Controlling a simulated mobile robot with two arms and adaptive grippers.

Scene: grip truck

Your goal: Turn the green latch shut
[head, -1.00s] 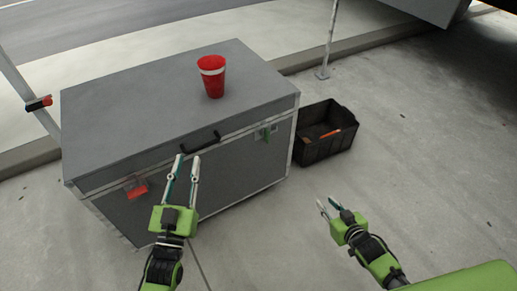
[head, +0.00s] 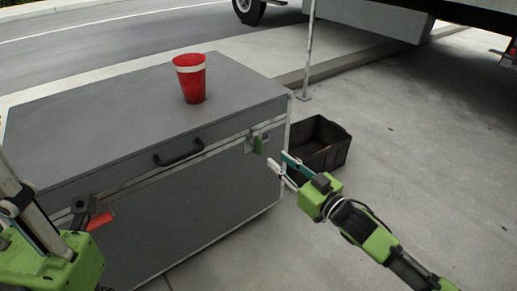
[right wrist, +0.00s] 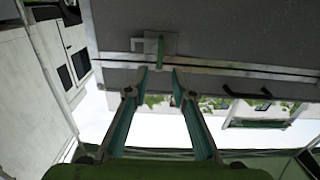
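The green latch (head: 259,144) is a small green lever on a metal plate at the right of the grey case's front, just below the lid seam. It also shows in the right wrist view (right wrist: 161,50), lined up with the seam-crossing direction. My right gripper (head: 280,162) is open and empty, its fingertips just right of the latch and apart from it. In the right wrist view the gap between the fingers (right wrist: 160,82) faces the latch. My left gripper (head: 45,225) is cut off at the lower left, near the red latch (head: 100,221); its finger opening is unclear.
The grey case (head: 125,115) has a black handle (head: 178,153) on its front and a red cup (head: 190,78) on its lid. A black crate (head: 325,148) stands right of the case, close behind my right gripper. Concrete floor on the right is free.

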